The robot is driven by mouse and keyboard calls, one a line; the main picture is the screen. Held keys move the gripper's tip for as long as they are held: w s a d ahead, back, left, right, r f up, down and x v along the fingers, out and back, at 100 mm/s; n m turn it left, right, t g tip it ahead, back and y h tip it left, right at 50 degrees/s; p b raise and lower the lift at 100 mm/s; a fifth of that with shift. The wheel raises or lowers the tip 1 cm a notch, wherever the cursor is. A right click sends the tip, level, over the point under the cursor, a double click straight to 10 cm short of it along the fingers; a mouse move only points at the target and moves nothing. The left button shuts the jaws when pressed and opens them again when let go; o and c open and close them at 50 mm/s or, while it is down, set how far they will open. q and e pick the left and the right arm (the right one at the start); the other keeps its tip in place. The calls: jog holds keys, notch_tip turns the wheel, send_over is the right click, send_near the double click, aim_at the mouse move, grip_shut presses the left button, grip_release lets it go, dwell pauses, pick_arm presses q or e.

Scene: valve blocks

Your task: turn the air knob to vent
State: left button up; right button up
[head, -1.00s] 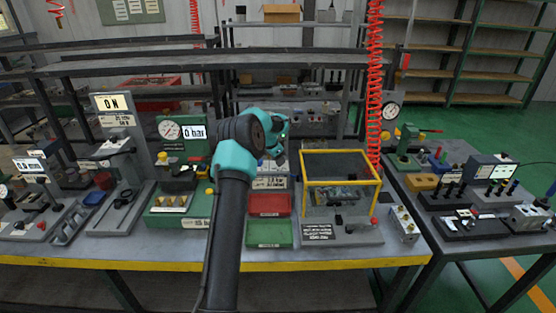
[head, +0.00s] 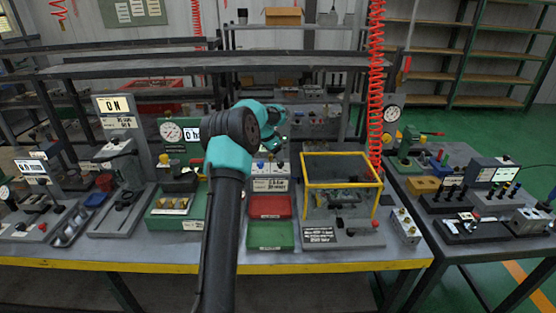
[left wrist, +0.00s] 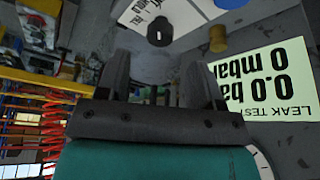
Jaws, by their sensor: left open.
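A black round knob (left wrist: 160,32) with a white mark stands on a grey panel in the left wrist view, just beyond the fingertips, beside a white printed label (left wrist: 150,8). I cannot read whether this is the air knob. My left gripper (left wrist: 157,62) is open and empty, its two dark fingers pointing towards the panel and apart from the knob. In the head view my left arm hides much of the left gripper (head: 280,138), which is above the leak test block (head: 270,184). My right gripper is not in view.
Near the black knob are a yellow knob (left wrist: 218,38), a blue disc (left wrist: 232,3) and a leak test display (left wrist: 270,82) reading 0.0 bar. A yellow-framed box (head: 342,155) stands to the right. Red (head: 268,206) and green (head: 270,236) trays lie in front.

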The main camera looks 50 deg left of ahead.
pick_arm(q)
jog(key=v, duration=1.2)
